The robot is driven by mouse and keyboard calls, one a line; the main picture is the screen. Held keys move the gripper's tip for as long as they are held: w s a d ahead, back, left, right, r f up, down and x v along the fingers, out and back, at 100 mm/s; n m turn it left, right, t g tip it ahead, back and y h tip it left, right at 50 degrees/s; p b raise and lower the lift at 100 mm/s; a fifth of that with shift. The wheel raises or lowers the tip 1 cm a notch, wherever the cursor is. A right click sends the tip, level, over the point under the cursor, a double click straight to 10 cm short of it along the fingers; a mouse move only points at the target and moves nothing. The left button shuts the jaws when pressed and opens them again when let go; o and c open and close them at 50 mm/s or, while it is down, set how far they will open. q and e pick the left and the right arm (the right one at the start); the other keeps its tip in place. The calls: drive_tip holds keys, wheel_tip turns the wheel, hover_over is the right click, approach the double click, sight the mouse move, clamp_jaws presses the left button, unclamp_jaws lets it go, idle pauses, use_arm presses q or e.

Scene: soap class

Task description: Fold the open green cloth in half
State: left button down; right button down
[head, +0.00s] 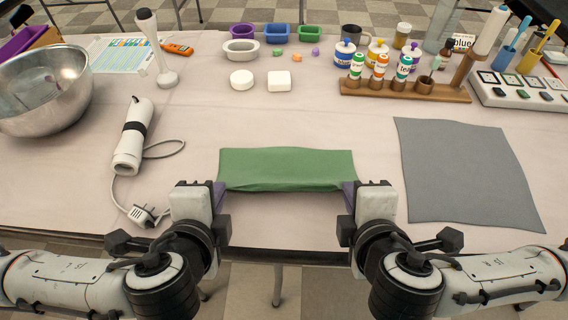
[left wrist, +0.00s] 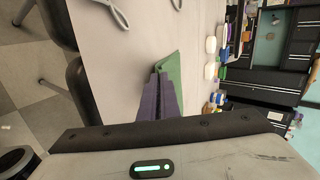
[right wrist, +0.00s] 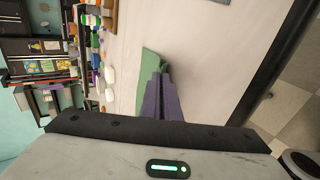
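The green cloth (head: 287,167) lies at the middle front of the table as a wide, short strip, and its near edge sags slightly between my grippers. My left gripper (head: 220,190) is at its near left corner, with its purple fingers shut on the cloth. My right gripper (head: 350,190) is at the near right corner, also shut on the cloth. The cloth shows beyond the closed fingers in the left wrist view (left wrist: 173,72) and in the right wrist view (right wrist: 151,65). The pinched corners are hidden by the fingers.
A grey cloth (head: 465,172) lies flat to the right. A white hand blender (head: 132,138) with cord and plug lies left, near a metal bowl (head: 45,90). Soap pieces (head: 279,81), molds (head: 276,33) and a bottle rack (head: 405,90) stand behind. Bare table lies just beyond the green cloth.

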use_arm(q)
drive_tip(key=c, duration=2.5)
unclamp_jaws()
use_arm(e)
drive_tip(key=c, duration=2.5)
unclamp_jaws()
use_arm(q)
drive_tip(key=o, duration=0.8)
use_arm(e)
drive_tip(key=o, duration=0.8)
